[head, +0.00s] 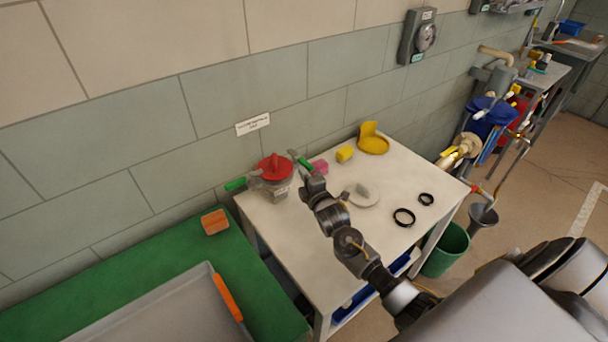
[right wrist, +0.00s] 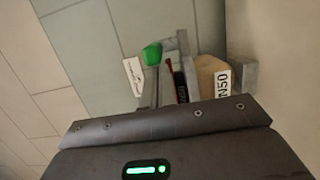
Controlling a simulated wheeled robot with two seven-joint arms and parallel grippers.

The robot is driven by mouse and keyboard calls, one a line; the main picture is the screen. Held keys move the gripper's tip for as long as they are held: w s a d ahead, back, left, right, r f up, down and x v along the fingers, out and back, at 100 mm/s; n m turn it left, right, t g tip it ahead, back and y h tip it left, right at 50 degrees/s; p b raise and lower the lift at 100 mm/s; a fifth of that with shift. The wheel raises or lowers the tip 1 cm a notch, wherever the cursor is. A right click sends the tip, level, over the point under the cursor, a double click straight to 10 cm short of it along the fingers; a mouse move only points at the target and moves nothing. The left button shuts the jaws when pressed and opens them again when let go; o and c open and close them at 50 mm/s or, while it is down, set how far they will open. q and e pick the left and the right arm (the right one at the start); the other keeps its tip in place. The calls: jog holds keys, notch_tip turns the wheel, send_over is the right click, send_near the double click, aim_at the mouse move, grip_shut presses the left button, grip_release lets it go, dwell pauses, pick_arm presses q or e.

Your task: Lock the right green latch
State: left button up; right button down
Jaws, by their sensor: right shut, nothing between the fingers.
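A round valve body (head: 281,188) with a red cap (head: 275,167) stands at the back left of the white table. The right green latch (head: 303,162) sticks out to its right. The left green latch (head: 236,184) sticks out to its left. My right gripper (head: 309,178) is shut and empty, close beside the right latch; I cannot tell whether they touch. In the right wrist view, a green latch end (right wrist: 151,54) shows above the dark gripper housing, with grey metal parts and a DN50 label (right wrist: 222,82) nearby. My left gripper is out of view.
On the white table (head: 315,262) are a pink block (head: 319,167), yellow block (head: 345,154), yellow part (head: 372,142), grey disc (head: 363,195) and two black rings (head: 404,218). A green bench (head: 160,265) with a grey tray stands left. The wall is close behind.

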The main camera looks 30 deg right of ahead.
jog(key=shift+d+n+y, duration=0.3)
